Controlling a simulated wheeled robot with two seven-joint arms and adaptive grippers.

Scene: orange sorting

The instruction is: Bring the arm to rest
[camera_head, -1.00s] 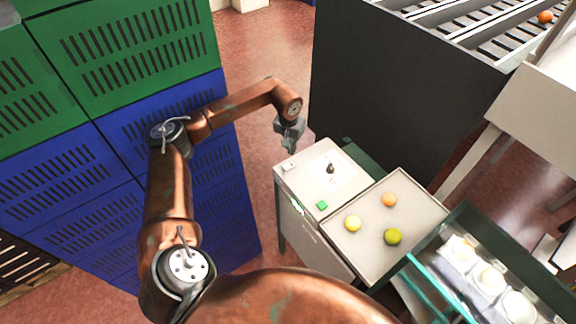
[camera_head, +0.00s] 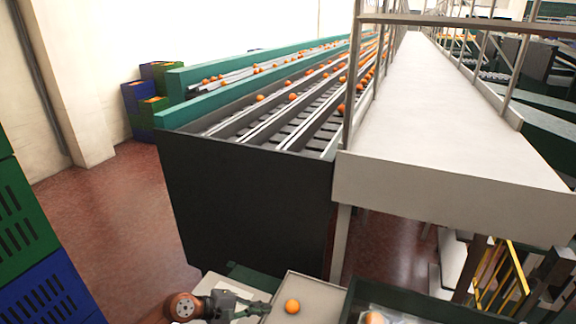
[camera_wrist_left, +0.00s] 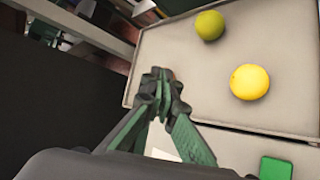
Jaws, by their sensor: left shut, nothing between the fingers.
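My left gripper (camera_head: 262,308) is at the bottom of the head view, beside the grey tray (camera_head: 318,290), its arm coming in from the left. In the left wrist view its green and grey fingers (camera_wrist_left: 163,82) are closed together with nothing between them. They point toward the tray (camera_wrist_left: 289,40), where a yellow-green fruit (camera_wrist_left: 209,25) and a yellow fruit (camera_wrist_left: 249,82) lie apart from the fingers. An orange fruit (camera_head: 292,306) lies on the tray in the head view. My right gripper is not in view.
A dark-sided conveyor (camera_head: 250,200) with several oranges stands behind the tray. A white platform (camera_head: 440,120) with rails is on the right. Blue crates (camera_head: 45,292) and green crates are at the left. A green button (camera_wrist_left: 276,168) shows near the tray. Red floor is open at the left.

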